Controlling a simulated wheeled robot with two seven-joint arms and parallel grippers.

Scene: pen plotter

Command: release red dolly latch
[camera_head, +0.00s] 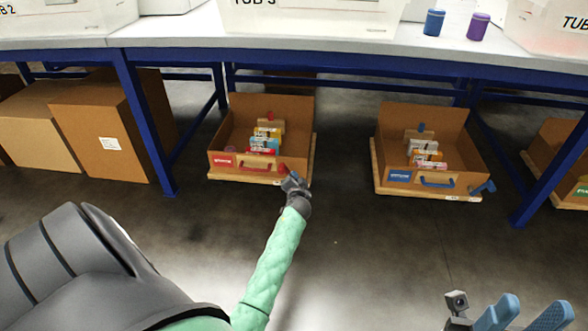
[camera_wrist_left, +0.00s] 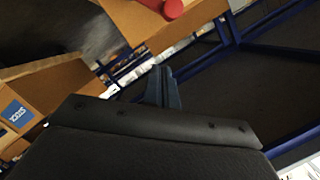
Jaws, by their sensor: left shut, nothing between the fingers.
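The red dolly (camera_head: 262,180) carries an open cardboard box with a red label and a red handle (camera_head: 254,166), under the table on the left. The red latch (camera_head: 283,168) is at its front right corner, partly behind my left gripper. My left gripper (camera_head: 293,181) is shut and empty, right at that corner; I cannot tell whether it touches the latch. In the left wrist view its closed blue fingers (camera_wrist_left: 163,88) point at the box side, with a rounded red part (camera_wrist_left: 172,8) at the top edge. My right gripper (camera_head: 524,314) is open and empty at the bottom right.
The blue dolly (camera_head: 430,192) stands to the right, with a blue latch (camera_head: 484,187) at its corner. A blue table leg (camera_head: 148,130) and brown cartons (camera_head: 103,130) are on the left. The floor between the dollies is clear.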

